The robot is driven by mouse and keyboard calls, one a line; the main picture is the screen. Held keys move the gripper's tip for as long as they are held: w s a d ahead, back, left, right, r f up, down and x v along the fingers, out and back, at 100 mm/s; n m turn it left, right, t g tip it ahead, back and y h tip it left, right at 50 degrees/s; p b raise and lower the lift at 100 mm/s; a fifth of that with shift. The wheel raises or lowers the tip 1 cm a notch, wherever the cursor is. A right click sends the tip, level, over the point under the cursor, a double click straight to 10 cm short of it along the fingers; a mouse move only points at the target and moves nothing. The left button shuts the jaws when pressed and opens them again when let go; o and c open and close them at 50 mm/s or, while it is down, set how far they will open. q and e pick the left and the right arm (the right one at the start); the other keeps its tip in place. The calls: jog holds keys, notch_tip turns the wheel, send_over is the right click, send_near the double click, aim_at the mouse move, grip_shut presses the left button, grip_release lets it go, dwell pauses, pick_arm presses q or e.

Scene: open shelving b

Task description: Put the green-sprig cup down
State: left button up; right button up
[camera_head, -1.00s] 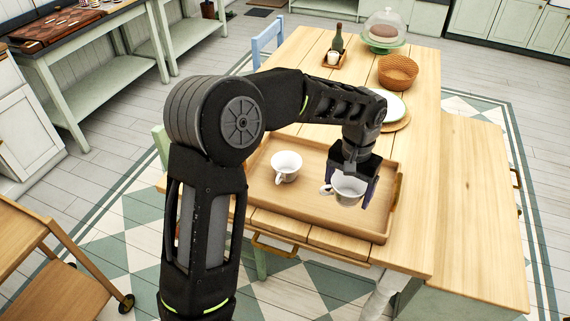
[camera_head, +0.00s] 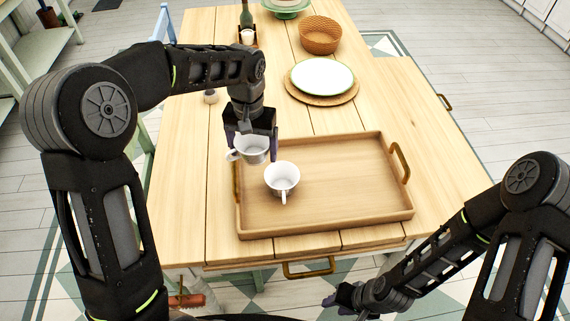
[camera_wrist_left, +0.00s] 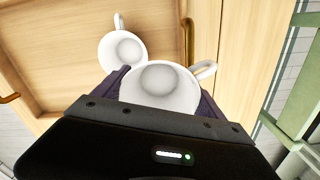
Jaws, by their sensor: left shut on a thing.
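My left gripper (camera_head: 250,140) is shut on a white cup (camera_head: 253,150), whose handle points left in the head view. The held cup is at the back left corner of the wooden tray (camera_head: 350,212); its height is unclear. It also shows in the left wrist view (camera_wrist_left: 160,86), between the fingers near the tray's handled side. A second white cup (camera_head: 282,177) stands upright inside the tray, just in front, handle towards me; it is also in the left wrist view (camera_wrist_left: 123,50). No green sprig is visible on either cup. My right gripper (camera_head: 342,298) is low, off the table's front; its jaws are unclear.
The tray's middle and right are empty, with handles (camera_head: 400,162) at its sides. Behind it are a white plate (camera_head: 322,77) on a round mat, a wicker basket (camera_head: 320,36) and a bottle (camera_head: 246,16). Bare tabletop (camera_head: 180,190) lies left of the tray.

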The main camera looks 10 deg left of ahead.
pick_arm(q)
jog(key=shift+d, duration=0.1)
jog(key=s+a+f+n+b, duration=0.1)
jog(key=s+a+n+b, duration=0.5)
jog(key=a+n, duration=0.15)
jog(key=n+b, duration=0.2)
jog(key=n, duration=0.4)
send_over(205, 209)
jog(key=shift+f+m, duration=0.25)
jog(key=shift+m, duration=0.1)
jog(key=shift+f, duration=3.15)
jog(key=shift+f, duration=0.15)
jog(key=shift+f, duration=1.75)
